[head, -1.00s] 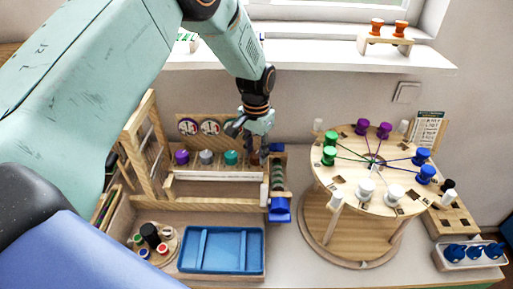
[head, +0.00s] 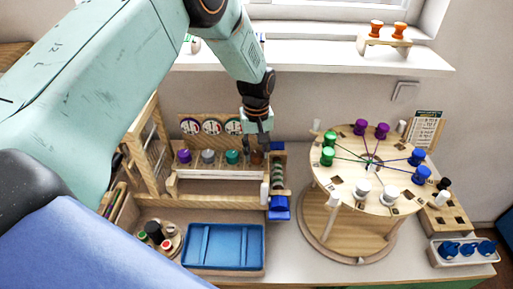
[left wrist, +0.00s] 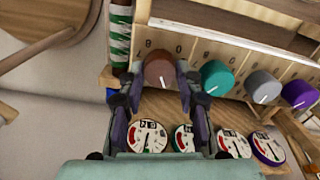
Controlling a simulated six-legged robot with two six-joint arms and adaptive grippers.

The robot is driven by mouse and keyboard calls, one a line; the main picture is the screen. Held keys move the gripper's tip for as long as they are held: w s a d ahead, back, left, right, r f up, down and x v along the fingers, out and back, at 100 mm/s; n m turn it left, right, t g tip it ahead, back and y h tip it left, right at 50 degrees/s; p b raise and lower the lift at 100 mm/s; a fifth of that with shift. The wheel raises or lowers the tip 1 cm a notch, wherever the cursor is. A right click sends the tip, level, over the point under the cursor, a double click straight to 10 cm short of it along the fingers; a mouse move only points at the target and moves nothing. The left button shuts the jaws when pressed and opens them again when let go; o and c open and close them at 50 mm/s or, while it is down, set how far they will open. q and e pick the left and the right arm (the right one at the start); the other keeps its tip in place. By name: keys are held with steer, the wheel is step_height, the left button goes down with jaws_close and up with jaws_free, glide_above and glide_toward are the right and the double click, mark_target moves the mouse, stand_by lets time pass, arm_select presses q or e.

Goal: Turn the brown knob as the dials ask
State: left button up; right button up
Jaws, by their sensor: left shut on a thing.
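The brown knob (left wrist: 159,68) sits at the end of a row of knobs on a wooden rack, with a pale pointer line on it. My left gripper (left wrist: 158,88) is shut on it, one finger on each side; in the head view the gripper (head: 257,143) comes down on the knob from above. Teal (left wrist: 217,77), grey (left wrist: 263,87) and purple (left wrist: 299,95) knobs stand beside it. Round dials with needles face the row; the end one (left wrist: 149,137) is nearest the brown knob, and in the head view my gripper hides it. My right gripper is not in view.
A green-wound spool with a blue end (head: 279,207) stands just right of the knob row. A round wooden board with coloured pegs (head: 340,185) is further right. A blue tray (head: 222,228) lies in front. A wooden frame (head: 141,150) stands left.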

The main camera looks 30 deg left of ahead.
mark_target(257, 154)
arm_select(q)
steer(key=shift+n, duration=0.6)
steer(key=o, duration=1.1)
steer(key=shift+s, duration=0.1)
steer(key=shift+o, duration=0.2)
steer(key=shift+r, duration=0.25)
step_height(257, 154, up, 12)
steer(key=shift+f, duration=0.2)
steer(key=shift+f, duration=0.1)
